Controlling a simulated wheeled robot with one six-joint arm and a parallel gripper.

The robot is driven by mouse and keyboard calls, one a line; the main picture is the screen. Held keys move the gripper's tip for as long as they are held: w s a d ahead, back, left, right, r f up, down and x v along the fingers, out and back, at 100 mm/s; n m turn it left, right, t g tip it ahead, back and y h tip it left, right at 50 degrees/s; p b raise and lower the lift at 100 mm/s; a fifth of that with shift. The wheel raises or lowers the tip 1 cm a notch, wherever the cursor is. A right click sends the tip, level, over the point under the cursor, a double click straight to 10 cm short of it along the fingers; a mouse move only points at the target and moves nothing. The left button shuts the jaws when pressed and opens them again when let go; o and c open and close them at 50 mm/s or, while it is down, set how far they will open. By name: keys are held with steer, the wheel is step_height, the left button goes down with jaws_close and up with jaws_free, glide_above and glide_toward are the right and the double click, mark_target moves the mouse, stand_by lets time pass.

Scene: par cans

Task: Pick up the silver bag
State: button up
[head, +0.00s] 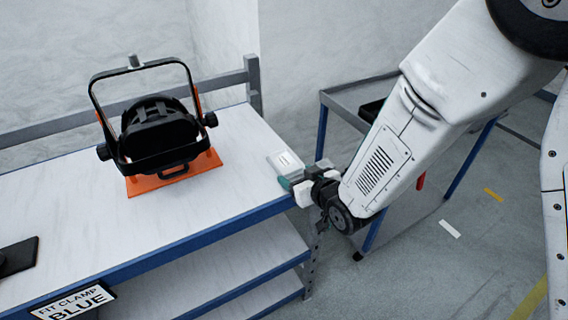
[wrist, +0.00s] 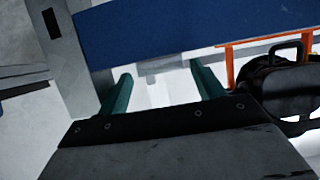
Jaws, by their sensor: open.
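The silver bag (head: 284,161) is a small flat grey packet with a pale label. It lies on the white top of the workbench (head: 240,140), near its right end. My gripper (head: 300,178) is at the bench's right edge, just in front of the bag, and partly hides its near side. In the wrist view the two green fingers of my gripper (wrist: 161,74) are apart. A grey strip that looks like the bag (wrist: 160,65) shows beyond and between the fingertips. I cannot tell whether the fingers touch it.
A black par can (head: 160,130) stands on an orange base (head: 175,175) left of the bag. A dark flat object (head: 18,256) lies at the bench's left. A sign (head: 73,302) hangs on the front. A grey cart (head: 350,97) stands behind my arm.

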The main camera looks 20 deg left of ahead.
steer(key=shift+w+a+f, duration=0.25)
steer(key=shift+w+a, duration=0.1)
steer(key=shift+a, duration=0.05)
steer(key=c, duration=0.8)
steer(key=shift+r, duration=0.15)
